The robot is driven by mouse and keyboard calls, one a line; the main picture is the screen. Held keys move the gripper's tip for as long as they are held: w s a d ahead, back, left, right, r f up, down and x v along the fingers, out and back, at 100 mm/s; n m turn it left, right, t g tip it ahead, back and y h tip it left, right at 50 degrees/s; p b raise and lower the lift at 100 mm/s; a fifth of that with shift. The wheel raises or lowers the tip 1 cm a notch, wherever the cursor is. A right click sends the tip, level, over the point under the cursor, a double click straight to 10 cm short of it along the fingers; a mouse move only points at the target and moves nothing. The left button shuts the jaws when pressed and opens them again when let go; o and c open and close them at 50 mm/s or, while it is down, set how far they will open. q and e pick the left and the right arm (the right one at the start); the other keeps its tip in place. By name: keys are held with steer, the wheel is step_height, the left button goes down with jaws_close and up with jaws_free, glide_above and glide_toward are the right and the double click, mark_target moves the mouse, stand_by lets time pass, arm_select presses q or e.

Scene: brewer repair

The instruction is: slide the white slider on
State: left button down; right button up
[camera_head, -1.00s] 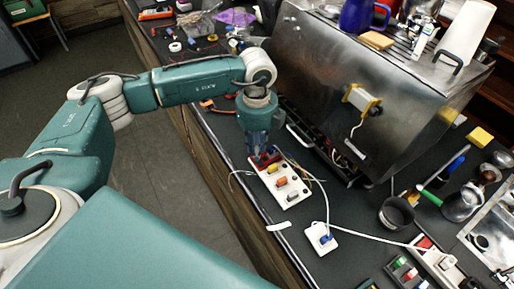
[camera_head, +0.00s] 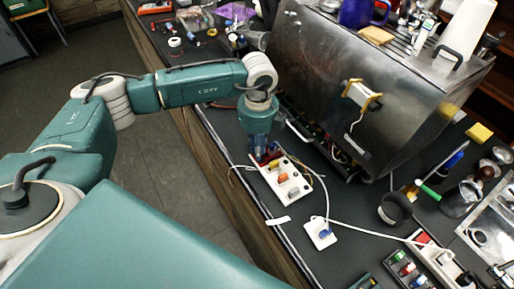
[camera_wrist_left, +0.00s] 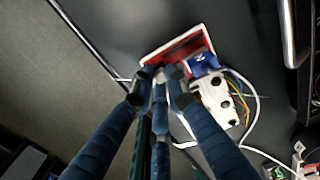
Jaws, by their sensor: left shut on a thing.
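The white control board (camera_head: 284,194) lies on the dark bench in the head view, with yellow, orange and pale knobs along it. Its far end has a red panel (camera_wrist_left: 180,46) with a blue slider (camera_wrist_left: 203,64), seen in the wrist view. My left gripper (camera_head: 260,158) reaches down onto that end from above. In the wrist view its fingertips (camera_wrist_left: 162,74) are shut on a small pale piece, which looks like the white slider, beside the blue one. The fingers hide most of this piece, so its exact position is unclear. My right gripper is not in view.
A large steel brewer (camera_head: 345,75) stands right behind the board. A white square switch box (camera_head: 320,233) with a cable sits in front. A black cup (camera_head: 395,209) and more coloured switches (camera_head: 404,268) lie to the right. The bench edge is close on the left.

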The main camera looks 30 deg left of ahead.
arm_select(q)
steer(key=shift+s+d+f, duration=0.1)
steer(key=shift+s+d, duration=0.2)
steer(key=shift+d, duration=0.2)
steer(key=shift+s+d+r, duration=0.2)
steer(key=shift+d+r, duration=0.1)
steer(key=shift+d, duration=0.1)
steer(key=c, duration=2.2)
jaws_free()
steer(key=shift+o, duration=0.8)
steer(key=shift+w+a+f, duration=0.15)
steer(key=shift+a+f, duration=0.05)
steer(key=shift+a, duration=0.15)
steer(key=shift+d+r, duration=0.1)
steer(key=shift+r, duration=0.25)
step_height(320, 180, up, 11)
steer(key=shift+r, duration=0.15)
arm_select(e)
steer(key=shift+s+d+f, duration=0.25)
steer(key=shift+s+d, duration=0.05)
